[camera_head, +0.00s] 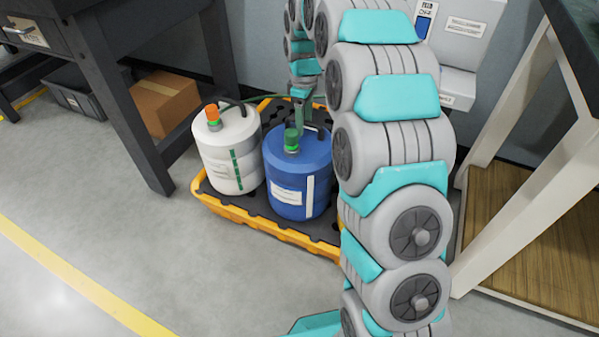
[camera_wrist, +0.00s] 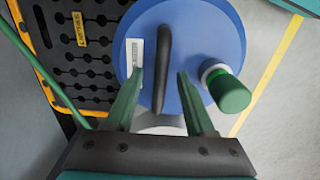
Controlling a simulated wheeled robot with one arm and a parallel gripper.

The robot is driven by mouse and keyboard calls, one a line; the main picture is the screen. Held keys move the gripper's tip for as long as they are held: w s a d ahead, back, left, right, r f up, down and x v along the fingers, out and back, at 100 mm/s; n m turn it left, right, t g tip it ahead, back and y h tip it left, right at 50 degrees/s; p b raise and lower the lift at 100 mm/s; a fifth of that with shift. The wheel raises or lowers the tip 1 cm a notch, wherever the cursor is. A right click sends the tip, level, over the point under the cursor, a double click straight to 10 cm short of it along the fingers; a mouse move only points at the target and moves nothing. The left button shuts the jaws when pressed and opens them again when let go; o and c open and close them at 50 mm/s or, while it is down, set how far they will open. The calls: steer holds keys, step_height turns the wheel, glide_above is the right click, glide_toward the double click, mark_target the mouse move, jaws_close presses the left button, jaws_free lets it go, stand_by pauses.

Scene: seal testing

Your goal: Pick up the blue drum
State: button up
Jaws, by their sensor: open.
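The blue drum (camera_head: 296,175) stands upright on a yellow-edged spill pallet (camera_head: 240,217), with a green cap and a dark handle on top. In the wrist view, the drum's blue top (camera_wrist: 185,30) is close below my gripper (camera_wrist: 158,75). The gripper is open, with one green finger on each side of the black handle (camera_wrist: 162,65); the handle lies between the fingers, and I cannot tell whether either touches it. In the head view, the gripper (camera_head: 301,95) shows only in part above the drum, beside my arm.
A white drum (camera_head: 229,150) with an orange cap stands left of the blue drum on the same pallet. A cardboard box (camera_head: 164,102) and a grey crate (camera_head: 75,92) sit under the dark bench at left. A white-legged table (camera_head: 515,150) stands at right. The floor in front is clear.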

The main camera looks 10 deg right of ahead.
steer(key=shift+f, duration=0.35)
jaws_close()
stand_by(1.2)
